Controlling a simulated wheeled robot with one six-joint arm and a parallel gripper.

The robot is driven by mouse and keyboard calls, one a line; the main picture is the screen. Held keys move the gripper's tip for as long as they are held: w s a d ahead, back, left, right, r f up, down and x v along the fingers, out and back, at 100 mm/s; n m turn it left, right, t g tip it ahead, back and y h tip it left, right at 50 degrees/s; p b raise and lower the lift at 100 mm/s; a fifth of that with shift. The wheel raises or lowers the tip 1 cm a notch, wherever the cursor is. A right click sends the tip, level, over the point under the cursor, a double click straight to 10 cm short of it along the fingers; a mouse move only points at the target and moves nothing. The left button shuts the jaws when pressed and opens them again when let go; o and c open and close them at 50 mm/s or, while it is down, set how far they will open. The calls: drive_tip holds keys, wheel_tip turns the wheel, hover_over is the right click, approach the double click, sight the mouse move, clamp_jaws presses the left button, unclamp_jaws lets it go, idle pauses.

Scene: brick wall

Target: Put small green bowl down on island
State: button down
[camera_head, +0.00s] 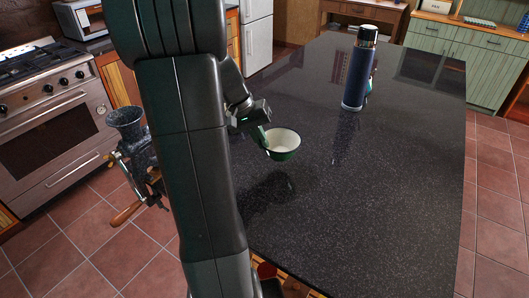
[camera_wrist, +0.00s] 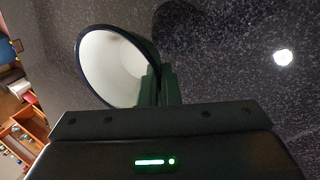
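The small green bowl (camera_head: 284,146) has a white inside and is held over the left part of the dark speckled island (camera_head: 330,235). My gripper (camera_head: 264,137) is shut on the bowl's near left rim. In the wrist view the bowl (camera_wrist: 112,62) is tilted, its white inside showing, with the two fingers (camera_wrist: 163,85) together at its right side. A dark shadow lies on the island below and left of the bowl in the head view, so it appears above the surface. The exact height is unclear.
A dark blue bottle (camera_head: 360,75) stands on the island, behind and right of the bowl, with something partly hidden behind it. A metal grinder (camera_head: 130,150) is at the island's left edge beside my arm. The front and right of the island top are clear.

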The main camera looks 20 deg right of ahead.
drive_tip(key=shift+f, duration=2.35)
drive_tip(key=shift+f, duration=0.2)
drive_tip(key=c, duration=1.6)
unclamp_jaws()
drive_tip(key=shift+c, duration=0.2)
drive_tip(key=shift+r, duration=0.1)
drive_tip(key=v, duration=1.2)
drive_tip(key=shift+r, duration=0.1)
